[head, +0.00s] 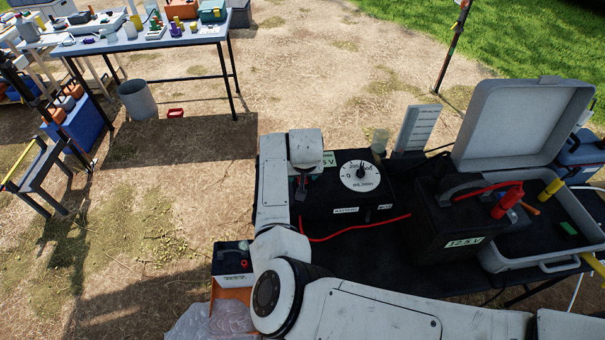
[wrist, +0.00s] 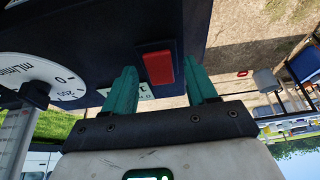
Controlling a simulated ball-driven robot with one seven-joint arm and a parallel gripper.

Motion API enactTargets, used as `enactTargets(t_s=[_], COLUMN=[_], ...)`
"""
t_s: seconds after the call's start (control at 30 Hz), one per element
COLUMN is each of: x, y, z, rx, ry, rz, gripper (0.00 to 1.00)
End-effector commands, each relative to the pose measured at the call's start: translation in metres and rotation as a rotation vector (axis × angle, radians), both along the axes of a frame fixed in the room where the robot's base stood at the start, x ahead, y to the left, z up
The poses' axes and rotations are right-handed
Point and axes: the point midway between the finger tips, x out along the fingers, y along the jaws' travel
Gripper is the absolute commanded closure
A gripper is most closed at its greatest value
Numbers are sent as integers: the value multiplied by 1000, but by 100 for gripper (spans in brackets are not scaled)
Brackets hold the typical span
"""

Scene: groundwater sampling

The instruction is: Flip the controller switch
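The controller (head: 326,198) is a black box on the dark table in the head view, with a white round dial (head: 360,176) marked mL/min. In the wrist view the dial (wrist: 30,80) is at the left, and a red rocker switch (wrist: 158,67) sits on the dark controller face (wrist: 115,35). My gripper (wrist: 161,72) is open, its two teal fingers showing on either side of the switch. I cannot tell whether they touch it. In the head view my wrist hides most of the fingers and the switch.
A black 12.5 V battery (head: 440,225) with red clamp stands right of the controller, beside an open grey case (head: 520,120). A red cable (head: 360,228) runs along the front. A smaller battery (head: 232,262) stands lower left. Bare ground lies left.

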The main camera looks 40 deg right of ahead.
Motion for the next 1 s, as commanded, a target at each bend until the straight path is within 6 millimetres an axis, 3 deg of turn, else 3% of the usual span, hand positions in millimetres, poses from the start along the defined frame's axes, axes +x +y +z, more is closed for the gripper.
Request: enactTargets(t_s=[0.07, 0.57, 1.0], x=[0, 0, 7], y=[0, 0, -3], z=[0, 0, -1], rx=[0, 0, 118], ry=[0, 0, 164], rz=[0, 1, 2], gripper=[50, 98, 99])
